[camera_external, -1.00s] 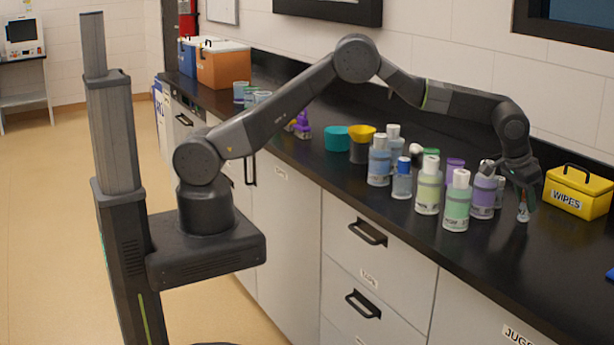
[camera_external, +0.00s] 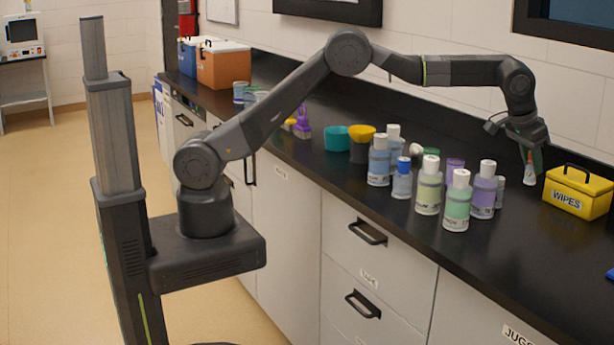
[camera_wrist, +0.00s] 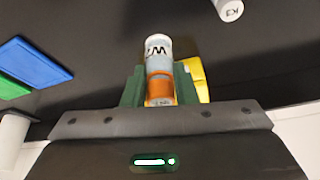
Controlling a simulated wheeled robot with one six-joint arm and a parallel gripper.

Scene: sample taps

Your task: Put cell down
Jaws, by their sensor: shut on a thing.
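The cell (camera_external: 529,172) is a small pale cylinder with an orange band. In the wrist view the cell (camera_wrist: 158,52) carries a dark letter mark on its light upper part, and its orange part sits between the green fingers. My gripper (camera_external: 531,154) points down over the back right of the counter. It is shut on the cell and holds it above the black counter. In the wrist view my gripper (camera_wrist: 160,84) has one finger on each side of the cell.
The yellow WIPES box (camera_external: 577,195) stands just right of the cell. A purple bottle (camera_external: 484,190), a green bottle (camera_external: 457,203) and several others stand to the left. Blue (camera_wrist: 35,58) and green flat pieces lie on the counter.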

